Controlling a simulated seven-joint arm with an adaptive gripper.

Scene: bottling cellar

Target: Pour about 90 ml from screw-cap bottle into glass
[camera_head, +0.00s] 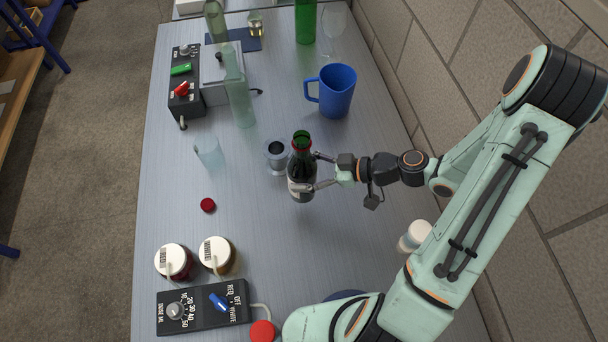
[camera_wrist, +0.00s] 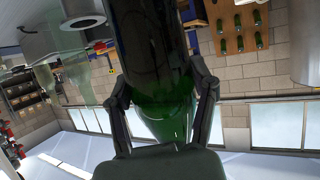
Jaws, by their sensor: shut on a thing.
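The screw-cap bottle (camera_head: 301,165) is dark green glass with a pale label and an uncapped red-rimmed mouth. It looks upright, near the middle of the table; I cannot tell whether its base touches the table. My gripper (camera_head: 315,172) is shut on its body from the right. In the wrist view the bottle (camera_wrist: 155,50) fills the middle, dark above and clear green below, between the fingers of my gripper (camera_wrist: 165,100). A red cap (camera_head: 208,205) lies on the table. A clear, empty-looking glass (camera_head: 208,152) stands left of the bottle.
A metal jigger (camera_head: 276,153) stands close left of the bottle. A blue jug (camera_head: 336,90), a pale bottle (camera_head: 238,95) and a stemmed glass (camera_head: 333,35) stand farther back. Two white-lidded jars (camera_head: 215,254) and a dial box (camera_head: 203,307) are in front. Brick wall borders the right.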

